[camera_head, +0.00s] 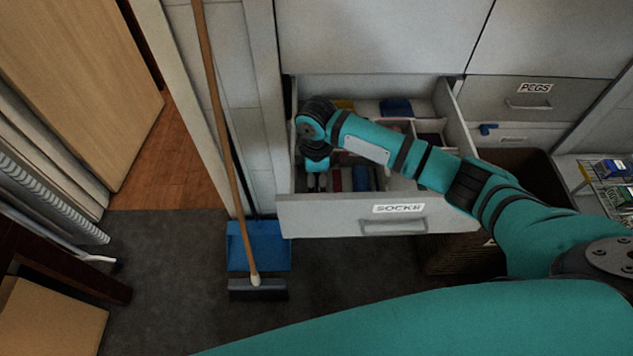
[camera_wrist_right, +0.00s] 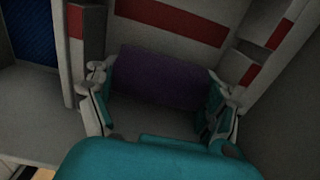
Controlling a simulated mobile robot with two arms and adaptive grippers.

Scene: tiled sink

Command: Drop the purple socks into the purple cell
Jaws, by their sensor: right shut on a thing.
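My right gripper (camera_wrist_right: 158,98) is shut on the purple socks (camera_wrist_right: 160,76), a dark rolled bundle between its two fingers. In the head view, my right gripper (camera_head: 317,180) reaches down into the left front part of the open drawer (camera_head: 310,212), labelled SOCKS; the socks cannot be made out there. In the wrist view the bundle is in or just above a cell with a red-marked wall (camera_wrist_right: 172,22); whether it touches the floor I cannot tell. A dark purple patch (camera_head: 432,139) shows in a cell at the drawer's right. My left gripper is not in view.
Other drawer cells show yellow (camera_head: 344,104), blue (camera_head: 397,107) and red contents or markings. A broom (camera_head: 224,130) and blue dustpan (camera_head: 259,247) stand left of the drawer. A dark basket (camera_head: 528,170) and wire rack (camera_head: 606,183) are at right.

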